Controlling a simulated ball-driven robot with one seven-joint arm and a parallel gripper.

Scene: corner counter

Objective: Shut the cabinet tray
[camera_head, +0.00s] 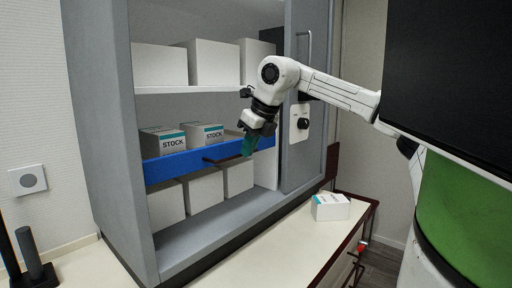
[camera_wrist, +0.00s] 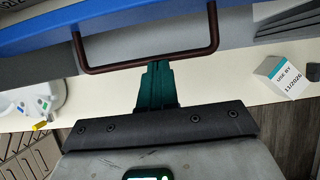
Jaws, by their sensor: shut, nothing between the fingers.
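The cabinet tray has a blue front (camera_head: 168,168) and sits at the middle level of the grey cabinet, bearing boxes marked STOCK (camera_head: 203,136). Its front appears to stand out a little from the shelf. A dark bar handle (camera_head: 212,161) is on the front; in the wrist view the dark red U-shaped handle (camera_wrist: 93,70) crosses below the blue edge (camera_wrist: 50,22). My gripper (camera_head: 249,145) is at the right part of the tray front, green fingers pointing down. In the wrist view the gripper (camera_wrist: 158,70) is shut and empty, tips close to the handle bar; contact is unclear.
A white box (camera_head: 330,207) stands on the counter (camera_head: 255,240) right of the cabinet; it also shows in the wrist view (camera_wrist: 283,76). Plain white boxes (camera_head: 160,64) fill the upper shelf, with more below the tray.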

